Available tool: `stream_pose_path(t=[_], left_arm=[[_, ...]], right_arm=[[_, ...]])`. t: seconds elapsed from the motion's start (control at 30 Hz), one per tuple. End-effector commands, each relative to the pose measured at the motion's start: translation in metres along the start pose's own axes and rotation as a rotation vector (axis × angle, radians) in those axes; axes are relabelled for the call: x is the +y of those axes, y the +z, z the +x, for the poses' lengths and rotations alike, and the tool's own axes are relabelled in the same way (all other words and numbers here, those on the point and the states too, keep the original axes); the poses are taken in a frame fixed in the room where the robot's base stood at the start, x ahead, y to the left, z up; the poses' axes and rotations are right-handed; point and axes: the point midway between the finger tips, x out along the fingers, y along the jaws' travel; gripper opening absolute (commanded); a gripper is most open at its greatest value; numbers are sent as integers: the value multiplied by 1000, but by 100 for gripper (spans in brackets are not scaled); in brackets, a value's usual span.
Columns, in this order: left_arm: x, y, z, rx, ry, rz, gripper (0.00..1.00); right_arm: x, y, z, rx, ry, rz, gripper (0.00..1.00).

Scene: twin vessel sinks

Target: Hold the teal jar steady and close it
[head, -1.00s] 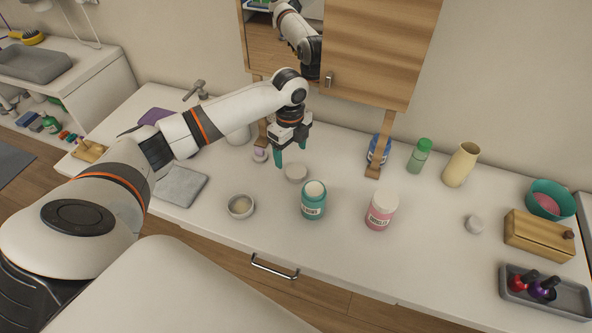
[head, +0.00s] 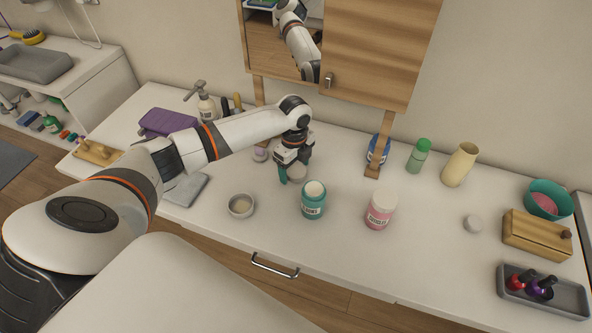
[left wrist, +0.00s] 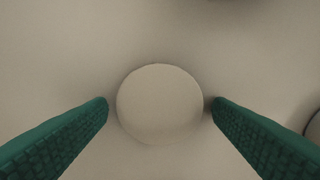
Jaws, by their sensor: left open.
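The teal jar (head: 312,204) stands upright on the counter in the head view, with a pale top face and a dark-lettered label. A round off-white lid (head: 298,173) lies on the counter just behind it, partly hidden by my left gripper. My left gripper (head: 292,177) points down over this lid, open. In the left wrist view the lid (left wrist: 160,104) sits between the two teal fingers of my left gripper (left wrist: 160,106), with a narrow gap at each side. My right gripper is not in view.
A pink jar (head: 380,211) with a white top stands right of the teal jar. A small bowl (head: 241,205) is to its left. A small white lid (head: 473,223), a wooden box (head: 537,236) and a grey tray (head: 515,290) are farther right. A wooden cabinet (head: 375,50) hangs above.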

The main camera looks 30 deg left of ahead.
Motion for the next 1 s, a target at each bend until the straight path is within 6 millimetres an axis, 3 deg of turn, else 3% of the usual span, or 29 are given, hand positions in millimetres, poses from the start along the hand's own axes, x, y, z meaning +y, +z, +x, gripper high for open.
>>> stream_pose_path(t=[0.23, 0.5, 1.0], left_arm=[[0, 0, 0, 0, 0, 0, 73], [0, 0, -1, 0, 0, 0, 30], [-2, 0, -6, 0, 2, -1, 30]], right_arm=[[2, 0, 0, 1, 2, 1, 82], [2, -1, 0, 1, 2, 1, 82], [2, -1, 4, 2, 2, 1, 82]])
